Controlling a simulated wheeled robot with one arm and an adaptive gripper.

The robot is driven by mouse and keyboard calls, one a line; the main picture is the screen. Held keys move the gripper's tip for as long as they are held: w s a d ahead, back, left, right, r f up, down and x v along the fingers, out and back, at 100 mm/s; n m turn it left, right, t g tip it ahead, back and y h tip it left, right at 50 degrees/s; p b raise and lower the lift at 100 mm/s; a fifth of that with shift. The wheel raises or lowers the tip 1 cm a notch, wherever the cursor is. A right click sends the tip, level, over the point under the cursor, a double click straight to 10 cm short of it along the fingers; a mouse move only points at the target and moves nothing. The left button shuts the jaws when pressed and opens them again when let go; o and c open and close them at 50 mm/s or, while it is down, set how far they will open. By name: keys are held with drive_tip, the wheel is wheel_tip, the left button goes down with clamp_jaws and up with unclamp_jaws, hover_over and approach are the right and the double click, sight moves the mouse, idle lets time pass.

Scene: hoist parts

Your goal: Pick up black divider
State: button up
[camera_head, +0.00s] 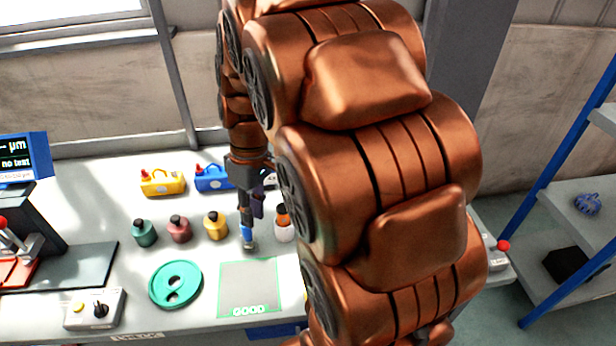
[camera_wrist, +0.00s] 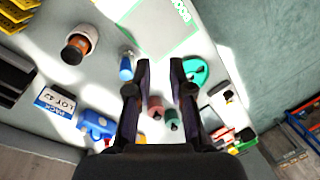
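My gripper (camera_wrist: 159,90) is open and empty in the wrist view, its two dark fingers apart above the white table. In the head view my gripper (camera_head: 247,212) points down over the table, just behind the GOOD mat. Dark slatted pieces (camera_wrist: 14,80) lie at the left edge of the wrist view, partly cut off. They may be the black divider, but I cannot tell for sure. They are well to the left of my fingers. In the head view my arm hides the right part of the table, and I make out no divider there.
A teal ring (camera_head: 175,283) and the GOOD mat (camera_head: 250,287) lie in front.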

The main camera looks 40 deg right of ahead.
drive_tip(key=w+d+f+n+t+y, duration=0.1)
drive_tip(key=w+d+n, duration=0.1)
drive_tip(key=w+d, duration=0.45)
drive_tip(key=w+d+f+n+t, duration=0.15)
drive_tip(key=w+d, duration=0.25)
drive_tip(key=d, duration=0.5)
drive_tip(key=d+f+n, duration=0.1)
drive_tip(key=d+f, duration=0.1)
drive_tip(key=d, duration=0.3)
drive_tip(key=w+d+f+n, duration=0.1)
drive_tip(key=d+f, duration=0.1)
drive_tip(key=d, duration=0.4)
drive_tip(key=d+f+n+t+p, duration=0.1)
drive_tip(key=d+f, duration=0.1)
drive_tip(key=d, duration=0.3)
drive_tip(key=shift+w+d+n+y, duration=0.25)
drive_tip(key=shift+y, duration=0.05)
drive_tip(key=shift+p+x, duration=2.05)
drive_tip(key=shift+x, duration=1.7)
drive_tip(key=shift+d, duration=0.15)
drive_tip(key=shift+f+b, duration=0.35)
drive_tip(key=shift+b, duration=0.65)
drive_tip(key=shift+c, duration=0.2)
clamp_jaws()
